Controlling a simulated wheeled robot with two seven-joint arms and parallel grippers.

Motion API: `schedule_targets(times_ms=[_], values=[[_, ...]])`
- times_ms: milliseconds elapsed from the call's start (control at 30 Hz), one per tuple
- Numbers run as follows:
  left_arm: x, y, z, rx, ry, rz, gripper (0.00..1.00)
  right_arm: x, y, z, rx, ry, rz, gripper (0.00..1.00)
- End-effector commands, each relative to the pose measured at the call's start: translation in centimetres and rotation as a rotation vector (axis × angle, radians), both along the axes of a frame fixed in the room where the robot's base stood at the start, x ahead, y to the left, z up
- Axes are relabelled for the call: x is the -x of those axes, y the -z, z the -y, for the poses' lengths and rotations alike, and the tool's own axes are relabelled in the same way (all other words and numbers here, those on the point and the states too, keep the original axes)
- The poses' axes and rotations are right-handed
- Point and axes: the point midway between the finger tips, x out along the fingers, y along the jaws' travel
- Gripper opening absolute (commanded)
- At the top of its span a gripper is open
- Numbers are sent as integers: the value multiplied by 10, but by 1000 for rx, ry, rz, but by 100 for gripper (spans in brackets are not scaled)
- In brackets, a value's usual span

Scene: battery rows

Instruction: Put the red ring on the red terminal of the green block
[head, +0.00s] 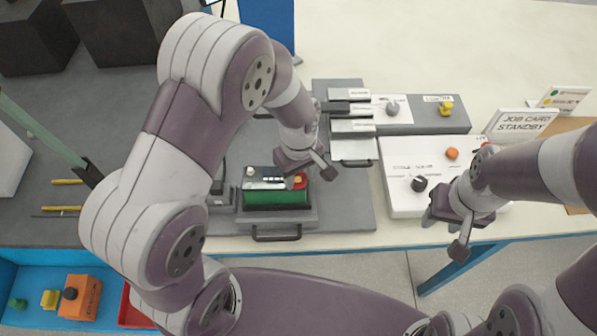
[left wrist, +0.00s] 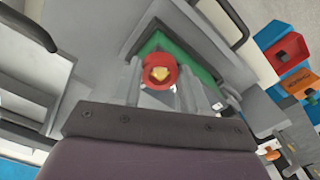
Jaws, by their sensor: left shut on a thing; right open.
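My left gripper (head: 305,172) is over the block's right end, shut on the red ring (left wrist: 160,86). In the left wrist view the ring lies between the fingertips, with a yellow piece (left wrist: 158,73) inside its opening. The green block (left wrist: 200,70) shows behind it there. I cannot tell whether the ring is around the terminal or just above it. My right gripper (head: 447,232) is open and empty at the bench's front right.
A white panel (head: 400,200) with a black knob (head: 419,184) and orange button (head: 451,153) lies right of the tray. A grey box (head: 425,127) with a yellow knob is behind. Blue bins with an orange box (head: 80,297) are at lower left.

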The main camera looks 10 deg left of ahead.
Motion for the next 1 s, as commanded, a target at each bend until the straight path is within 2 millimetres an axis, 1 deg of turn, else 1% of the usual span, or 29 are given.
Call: schedule_targets(times_ms=[67,100,167,433,533,567,667,800,900,1000], values=[[0,3,0,0,0,0,15,0,2,0,0,0,0,43],[0,3,0,0,0,0,50,0,2,0,0,0,0,43],[0,2,0,0,0,0,69,0,1,0,0,0,0,43],[0,1,0,0,0,0,69,0,1,0,0,0,0,43],[-1,-6,0,0,0,1,69,0,0,0,0,0,0,43],[-1,-11,0,0,0,3,69,0,0,0,0,0,0,43],[-1,-36,0,1,0,6,69,0,1,0,0,0,0,43],[-1,-74,0,1,0,5,69,0,3,0,0,0,0,43],[-1,-97,0,1,0,4,69,0,4,0,0,0,0,43],[-1,-112,0,1,0,2,69,0,4,0,0,0,0,43]])
